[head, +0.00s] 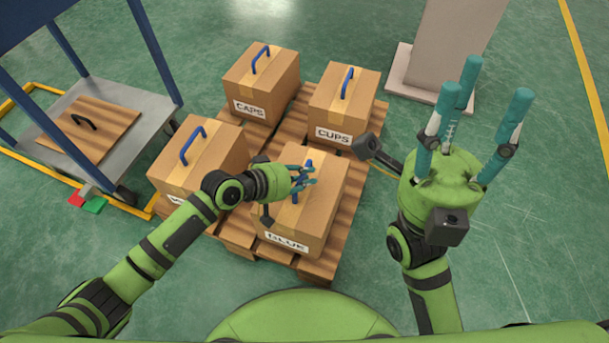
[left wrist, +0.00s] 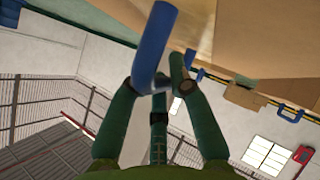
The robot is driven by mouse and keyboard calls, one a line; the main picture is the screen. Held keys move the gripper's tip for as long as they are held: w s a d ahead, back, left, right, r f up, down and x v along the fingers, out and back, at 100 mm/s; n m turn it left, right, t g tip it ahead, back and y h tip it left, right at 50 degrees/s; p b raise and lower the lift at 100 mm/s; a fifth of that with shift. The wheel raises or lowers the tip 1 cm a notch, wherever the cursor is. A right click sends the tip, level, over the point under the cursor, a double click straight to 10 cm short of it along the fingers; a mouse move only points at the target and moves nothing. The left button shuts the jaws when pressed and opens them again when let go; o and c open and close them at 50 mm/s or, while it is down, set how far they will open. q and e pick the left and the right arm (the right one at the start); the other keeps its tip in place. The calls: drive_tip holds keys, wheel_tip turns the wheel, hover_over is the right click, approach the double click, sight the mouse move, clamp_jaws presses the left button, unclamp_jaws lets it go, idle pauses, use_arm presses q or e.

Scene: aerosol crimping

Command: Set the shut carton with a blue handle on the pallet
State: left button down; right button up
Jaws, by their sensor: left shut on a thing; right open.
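My left gripper (head: 303,179) is shut on the blue handle (head: 309,167) of a brown taped carton (head: 318,215) at the pallet's near right corner. The carton is shut and upright, with a white label on its near side. My right gripper (head: 473,125) is open and empty, fingers pointing up, right of the pallet.
Three other blue-handled cartons are on the pallet: CAPS (head: 262,80) far left, CUPS (head: 343,103) far right, and one (head: 200,155) near left. A blue-posted cart (head: 140,115) with a black-handled wooden board (head: 88,128) stands left. A grey pedestal (head: 435,50) stands behind right.

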use_arm(q)
drive_tip(key=shift+w+d+r, duration=0.1)
drive_tip(key=shift+w+r, duration=0.1)
drive_tip(key=c, duration=1.2)
unclamp_jaws()
drive_tip(key=shift+s+f, duration=0.2)
drive_tip(key=shift+f, duration=0.1)
drive_tip(key=shift+o, duration=0.2)
